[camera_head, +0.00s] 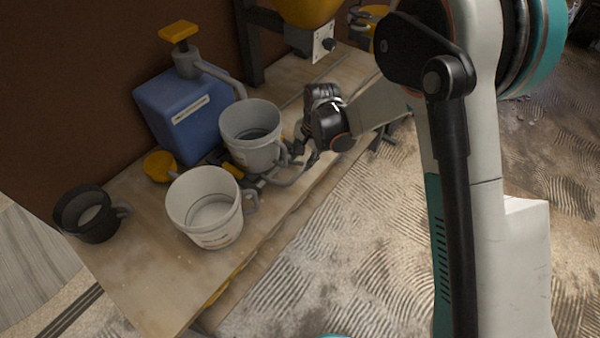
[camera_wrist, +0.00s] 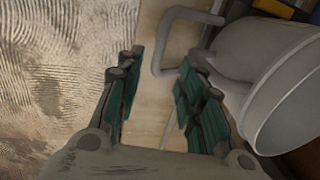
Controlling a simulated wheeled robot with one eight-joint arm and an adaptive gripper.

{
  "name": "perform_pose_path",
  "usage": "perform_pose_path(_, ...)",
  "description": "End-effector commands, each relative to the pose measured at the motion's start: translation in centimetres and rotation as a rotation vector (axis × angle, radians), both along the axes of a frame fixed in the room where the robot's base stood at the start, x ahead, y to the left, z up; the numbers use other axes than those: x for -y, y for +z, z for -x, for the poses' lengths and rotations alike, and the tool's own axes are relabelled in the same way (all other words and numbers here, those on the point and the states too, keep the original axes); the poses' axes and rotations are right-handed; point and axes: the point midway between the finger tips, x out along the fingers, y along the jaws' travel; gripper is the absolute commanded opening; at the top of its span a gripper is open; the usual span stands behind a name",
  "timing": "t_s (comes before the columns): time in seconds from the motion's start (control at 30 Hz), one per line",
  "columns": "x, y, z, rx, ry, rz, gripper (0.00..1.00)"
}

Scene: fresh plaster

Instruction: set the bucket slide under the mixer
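The grey bucket (camera_head: 250,137) stands below the spout of a blue tank, and its handle faces my gripper. Dark metal parts (camera_head: 252,182) with a yellow piece show low beside it; I cannot tell whether they are the bucket slide. The yellow mixer (camera_head: 305,8) is cut off at the top of the head view. My gripper (camera_head: 296,160) is beside the grey bucket's handle. In the wrist view its green-padded fingers (camera_wrist: 155,95) are apart, with a grey handle loop (camera_wrist: 160,55) ahead between them and a pale bucket (camera_wrist: 270,75) at the right.
The blue tank (camera_head: 180,115) has a grey tap with a yellow handle. A white bucket (camera_head: 205,212) and a black bucket (camera_head: 88,215) stand on the wooden bench (camera_head: 150,285). A yellow round thing (camera_head: 160,166) lies by the tank. The ridged floor in front is clear.

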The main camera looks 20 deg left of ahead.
Motion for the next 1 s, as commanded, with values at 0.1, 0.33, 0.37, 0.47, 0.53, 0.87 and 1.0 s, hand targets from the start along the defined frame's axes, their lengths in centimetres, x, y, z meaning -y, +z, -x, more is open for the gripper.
perform_pose_path(0.1,-0.5,-2.8,-0.2,0.0,0.001,0.0,0.35)
perform_pose_path(0.33,-1.1,-6.6,-0.5,0.001,0.001,-0.001,0.35)
perform_pose_path(0.37,-1.2,-6.9,-0.5,0.001,0.001,-0.001,0.35)
perform_pose_path(0.47,-1.4,-7.8,-0.6,0.0,0.0,-0.001,0.35)
perform_pose_path(0.53,-1.5,-8.2,-0.6,0.0,0.0,-0.001,0.35)
perform_pose_path(0.87,-1.5,-8.5,-0.6,0.0,0.0,-0.001,0.35)
perform_pose_path(1.0,-1.5,-8.5,-0.7,0.0,0.0,-0.001,0.1)
